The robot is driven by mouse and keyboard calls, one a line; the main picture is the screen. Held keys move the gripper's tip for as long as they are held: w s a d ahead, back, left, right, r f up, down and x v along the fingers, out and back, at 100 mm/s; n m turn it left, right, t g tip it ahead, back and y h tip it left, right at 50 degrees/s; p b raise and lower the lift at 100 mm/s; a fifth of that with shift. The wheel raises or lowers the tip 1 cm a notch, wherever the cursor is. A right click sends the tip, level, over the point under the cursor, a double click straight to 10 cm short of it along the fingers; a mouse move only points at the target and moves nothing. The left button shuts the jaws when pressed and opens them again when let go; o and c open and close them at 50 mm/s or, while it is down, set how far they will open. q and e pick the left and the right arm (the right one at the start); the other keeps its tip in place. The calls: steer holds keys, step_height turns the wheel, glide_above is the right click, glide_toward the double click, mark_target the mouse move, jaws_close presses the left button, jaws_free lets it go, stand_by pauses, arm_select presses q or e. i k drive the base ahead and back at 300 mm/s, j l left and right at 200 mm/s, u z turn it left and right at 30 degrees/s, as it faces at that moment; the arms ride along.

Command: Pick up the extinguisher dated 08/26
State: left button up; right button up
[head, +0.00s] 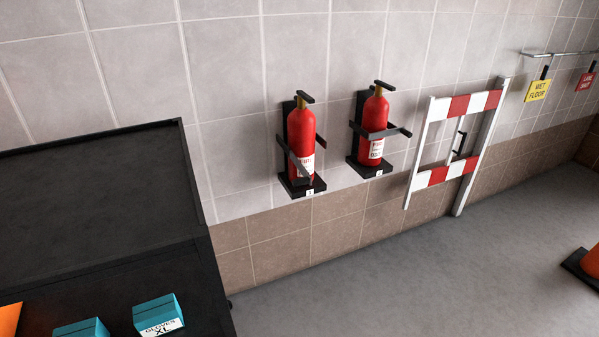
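Two red fire extinguishers hang upright in black wall brackets. The left extinguisher (301,130) stands in a bracket (302,188) whose dark arm crosses its white label; another piece sticks out on its right. The right extinguisher (376,113) stands in a bracket (370,169) with a band across its middle and a black lever pointing right. Each has a black handle on top and a partly covered white label. The label print is too small and too hidden for me to read a date with certainty. Neither of my grippers is in view.
A black shelf or cart (100,203) fills the left, with teal glove boxes (155,311) at its front. A red-white barrier (433,178) leans at the wall right of the extinguishers. Signs (537,91) hang farther right. An orange cone (592,262) stands at the right edge. The grey floor between is clear.

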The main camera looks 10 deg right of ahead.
mark_target(301, 121)
steer(key=i+l, duration=0.1)
steer(key=l, duration=0.4)
steer(key=i+l, duration=0.1)
steer(key=l, duration=0.35)
steer(key=i+l, duration=0.1)
steer(key=l, duration=0.4)
